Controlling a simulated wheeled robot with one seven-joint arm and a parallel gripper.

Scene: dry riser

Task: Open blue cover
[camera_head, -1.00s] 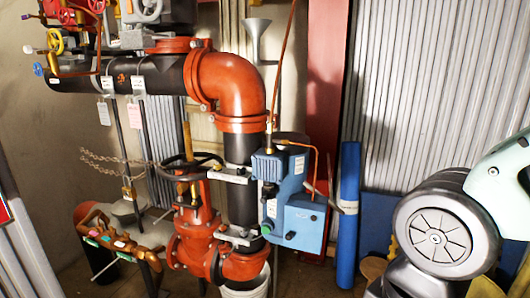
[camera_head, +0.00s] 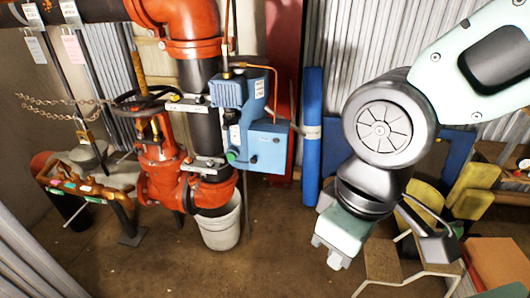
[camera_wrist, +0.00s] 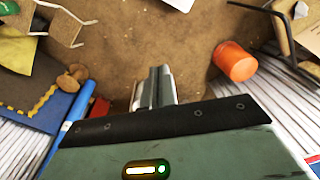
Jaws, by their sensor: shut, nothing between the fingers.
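A blue box unit (camera_head: 265,146) with a green knob is mounted beside the black and red riser pipe in the head view. A blue motor-like housing (camera_head: 238,98) joins it at upper left. I cannot tell which blue part is the cover; its front looks closed. My gripper (camera_head: 331,262) hangs pointing down, right of and below the blue box, clear of it. In the wrist view my gripper (camera_wrist: 155,76) is shut and empty over the brown floor. The blue box is not clearly seen there.
A white bucket (camera_head: 220,222) stands under the riser. A red valve with a black handwheel (camera_head: 145,103) is left of it. The floor between bucket and gripper is clear.

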